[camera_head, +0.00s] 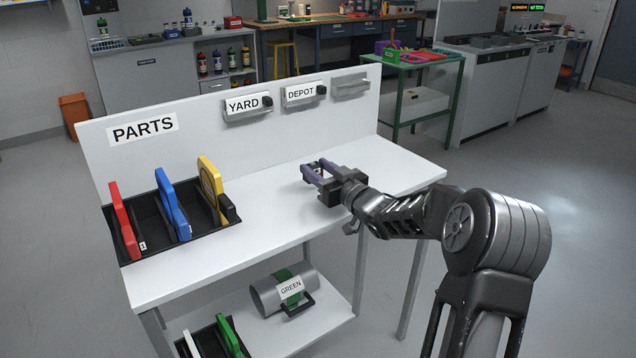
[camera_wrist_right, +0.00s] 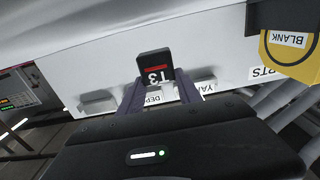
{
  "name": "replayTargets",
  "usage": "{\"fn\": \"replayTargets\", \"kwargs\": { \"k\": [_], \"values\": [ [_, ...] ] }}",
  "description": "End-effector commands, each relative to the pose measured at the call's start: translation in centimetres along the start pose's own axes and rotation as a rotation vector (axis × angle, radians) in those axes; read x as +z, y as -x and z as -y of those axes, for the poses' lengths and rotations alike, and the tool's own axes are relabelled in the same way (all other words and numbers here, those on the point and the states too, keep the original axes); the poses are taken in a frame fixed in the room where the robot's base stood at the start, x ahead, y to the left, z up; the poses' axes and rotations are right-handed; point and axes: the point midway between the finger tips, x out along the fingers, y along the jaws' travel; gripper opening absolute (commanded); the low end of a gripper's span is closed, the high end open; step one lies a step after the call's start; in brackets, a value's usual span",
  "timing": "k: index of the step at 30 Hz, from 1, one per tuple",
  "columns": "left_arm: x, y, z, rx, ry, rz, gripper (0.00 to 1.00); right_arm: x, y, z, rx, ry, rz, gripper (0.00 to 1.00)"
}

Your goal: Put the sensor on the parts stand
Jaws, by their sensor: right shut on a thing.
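My right gripper (camera_head: 316,170) is over the middle of the parts stand's white top (camera_head: 270,220), its purple fingers pointing toward the back panel. The stand's back panel (camera_head: 205,140) carries a PARTS label and holders marked YARD (camera_head: 243,105) and DEPOT (camera_head: 301,92), each with a black piece, and an unlabelled holder (camera_head: 350,86) that looks empty. My left gripper is not in view.
A black rack (camera_head: 150,222) on the stand's left holds red, blue and yellow plates; a small black piece (camera_head: 228,207) sits by the yellow one. A GREEN-labelled cylinder (camera_head: 262,298) lies on the lower shelf. The top's right part (camera_head: 395,165) is clear.

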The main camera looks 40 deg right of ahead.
Motion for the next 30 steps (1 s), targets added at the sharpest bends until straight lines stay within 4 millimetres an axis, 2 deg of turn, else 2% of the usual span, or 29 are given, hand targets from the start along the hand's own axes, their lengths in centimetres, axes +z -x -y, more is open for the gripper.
{"fn": "replayTargets", "kwargs": {
  "k": [2, 9, 22, 23, 30],
  "values": [
    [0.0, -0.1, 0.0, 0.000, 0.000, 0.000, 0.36, 0.3, 0.0, 0.0, 0.000, 0.000, 0.000, 0.00],
    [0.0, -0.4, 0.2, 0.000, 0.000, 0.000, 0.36, 3.4, 0.0, 0.0, 0.000, -0.002, 0.001, 0.00],
    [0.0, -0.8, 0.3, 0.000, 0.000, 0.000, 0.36, 4.2, 0.0, 0.0, 0.001, 0.000, -0.001, 0.00],
    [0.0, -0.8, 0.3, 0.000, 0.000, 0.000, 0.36, 4.1, 0.0, 0.0, 0.001, 0.000, -0.001, 0.42],
    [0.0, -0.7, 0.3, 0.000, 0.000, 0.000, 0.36, 4.0, 0.0, 0.0, 0.001, 0.000, 0.000, 0.61]
  ]
}}
